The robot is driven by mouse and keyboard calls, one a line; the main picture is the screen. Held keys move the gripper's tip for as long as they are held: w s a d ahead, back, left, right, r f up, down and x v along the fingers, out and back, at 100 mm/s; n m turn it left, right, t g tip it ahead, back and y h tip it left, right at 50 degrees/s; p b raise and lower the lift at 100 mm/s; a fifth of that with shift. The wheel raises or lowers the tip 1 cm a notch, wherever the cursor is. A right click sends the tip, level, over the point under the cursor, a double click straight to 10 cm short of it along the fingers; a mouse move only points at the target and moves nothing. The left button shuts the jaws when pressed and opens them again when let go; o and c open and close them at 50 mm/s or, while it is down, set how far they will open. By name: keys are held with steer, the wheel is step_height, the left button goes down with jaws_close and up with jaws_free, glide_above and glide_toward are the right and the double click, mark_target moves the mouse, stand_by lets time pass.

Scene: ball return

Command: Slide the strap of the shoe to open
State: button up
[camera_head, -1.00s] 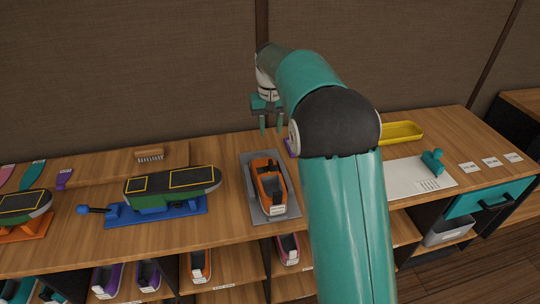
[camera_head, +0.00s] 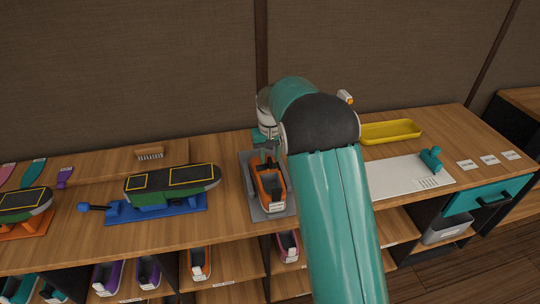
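The orange shoe (camera_head: 271,193) with a dark opening and a white label lies on a grey tray (camera_head: 251,187) on the counter, its labelled end toward me. My gripper (camera_head: 264,156) is low over the far end of the shoe, its green fingers pointing down. The arm hides part of the gripper, so whether the fingers touch the shoe or its strap is unclear. The strap cannot be made out at this size.
Right are a yellow tray (camera_head: 391,131), a white sheet (camera_head: 398,179) and a teal stamp-like object (camera_head: 431,160). Shelves with shoes are below.

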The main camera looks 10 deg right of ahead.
mark_target(260, 168)
jaws_close()
steer(key=shift+a, duration=1.7)
jaws_free()
steer(key=shift+r, duration=0.1)
step_height(260, 168, up, 14)
